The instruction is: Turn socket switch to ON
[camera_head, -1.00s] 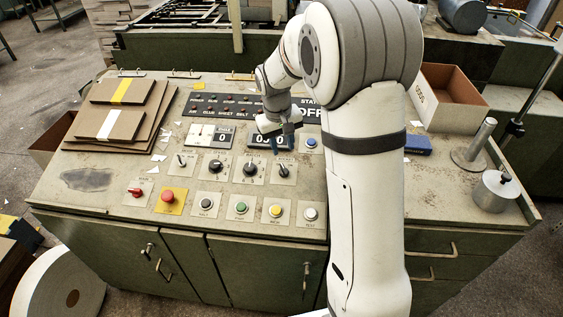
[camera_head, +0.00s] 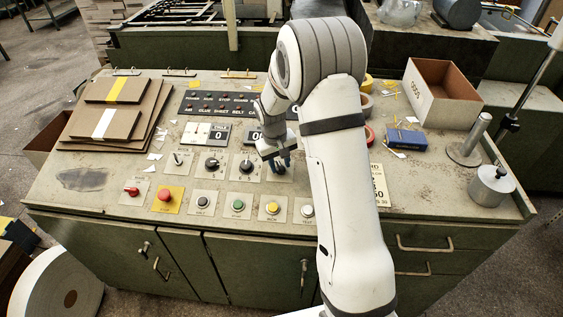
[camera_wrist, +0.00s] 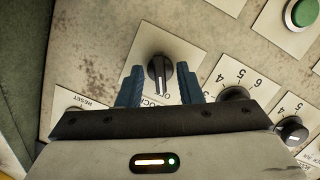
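The socket switch is a black rotary knob (camera_wrist: 160,75) on a square cream plate (camera_wrist: 150,46) in the wrist view. Its white pointer line points toward my gripper's body. Part of the plate's lettering shows; the rest is hidden behind the gripper. My gripper (camera_wrist: 162,88) is open, with one blue finger on each side of the knob and visible gaps between. I cannot tell whether the fingertips are down at the knob's height. In the head view my gripper (camera_head: 279,162) is over the right end of the panel's knob row and mostly covers the switch.
Two dial knobs (camera_head: 212,164) (camera_head: 246,167) sit left of the gripper. A green button (camera_head: 238,204), yellow button (camera_head: 272,207) and white button (camera_head: 308,210) line the front. A cardboard box (camera_head: 443,93) and a blue box (camera_head: 406,139) stand to the right.

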